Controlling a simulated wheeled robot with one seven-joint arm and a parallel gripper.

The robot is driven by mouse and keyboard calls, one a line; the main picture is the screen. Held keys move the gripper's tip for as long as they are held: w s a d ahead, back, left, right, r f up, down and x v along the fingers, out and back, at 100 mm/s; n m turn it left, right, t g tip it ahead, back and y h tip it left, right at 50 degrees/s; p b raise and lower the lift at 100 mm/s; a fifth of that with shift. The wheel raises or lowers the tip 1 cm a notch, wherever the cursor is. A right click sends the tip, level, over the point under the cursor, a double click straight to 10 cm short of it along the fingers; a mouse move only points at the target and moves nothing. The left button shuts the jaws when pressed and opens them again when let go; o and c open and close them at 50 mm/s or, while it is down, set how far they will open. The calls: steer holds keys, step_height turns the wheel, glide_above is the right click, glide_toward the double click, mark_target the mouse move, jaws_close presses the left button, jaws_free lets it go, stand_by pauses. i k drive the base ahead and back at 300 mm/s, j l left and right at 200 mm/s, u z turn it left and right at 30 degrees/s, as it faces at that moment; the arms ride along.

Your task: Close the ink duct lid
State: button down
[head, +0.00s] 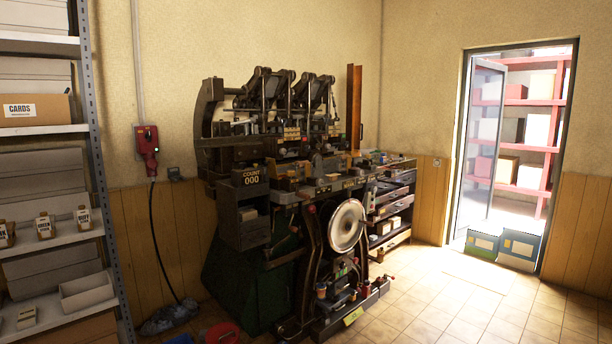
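The cam press (285,190) stands against the back wall in the middle of the head view. It is a dark machine with upright arms and rods on top and a large pale disc (346,225) on its front. I cannot make out the ink duct or its lid among the small, crowded parts, so I cannot tell whether the lid is open. My gripper and arm are not in view.
A metal shelf unit (92,150) with boxes stands close on the left. Drawers (390,203) stand right of the press. Small items lie on the floor by the press base. Boxes (518,250) stand in the open doorway. The tiled floor (440,305) at front right is clear.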

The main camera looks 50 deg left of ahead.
mark_target(270, 163)
steer(key=u, duration=1.7)
steer(key=i+u, duration=0.15)
steer(key=i, duration=0.35)
steer(key=i+l+u, duration=0.15)
steer(key=i, duration=0.3)
steer(key=i+l+u, duration=0.15)
steer(key=i, duration=0.35)
